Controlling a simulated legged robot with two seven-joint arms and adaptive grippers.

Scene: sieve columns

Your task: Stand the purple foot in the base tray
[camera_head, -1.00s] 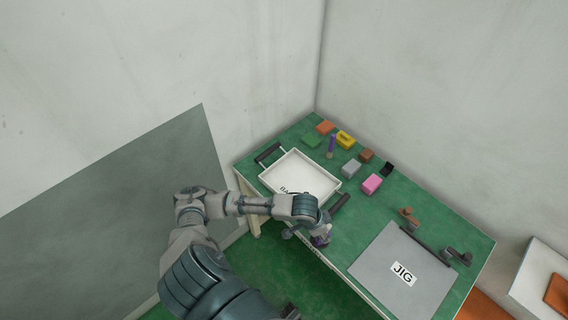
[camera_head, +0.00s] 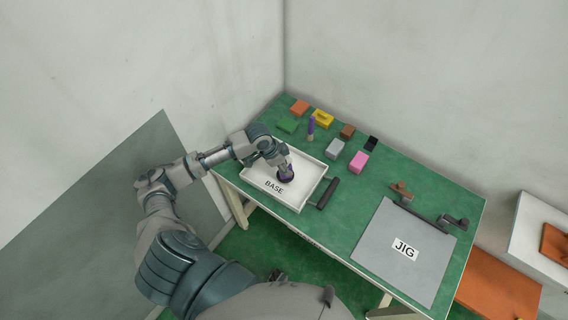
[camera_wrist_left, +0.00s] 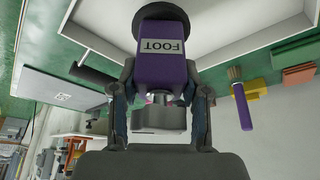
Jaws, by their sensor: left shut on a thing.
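The purple foot (camera_wrist_left: 162,58), a block marked FOOT with a round dark disc at its far end, is between the fingers of my left gripper (camera_wrist_left: 160,90) in the left wrist view. In the head view the foot (camera_head: 287,174) is small and partly hidden by my left gripper (camera_head: 281,162), inside the outline of the base tray. The base tray (camera_head: 261,186) is white, shallow and marked BASE, at the left end of the green table. Whether the disc touches the tray floor I cannot tell. My right gripper is not in view.
A purple-handled brush (camera_head: 311,129) is just behind the tray, with yellow (camera_head: 323,118), grey (camera_head: 335,148) and pink (camera_head: 358,162) blocks nearby. The tray has dark side handles (camera_head: 327,193). A grey JIG plate (camera_head: 392,250) lies to the right. Green table is clear between tray and plate.

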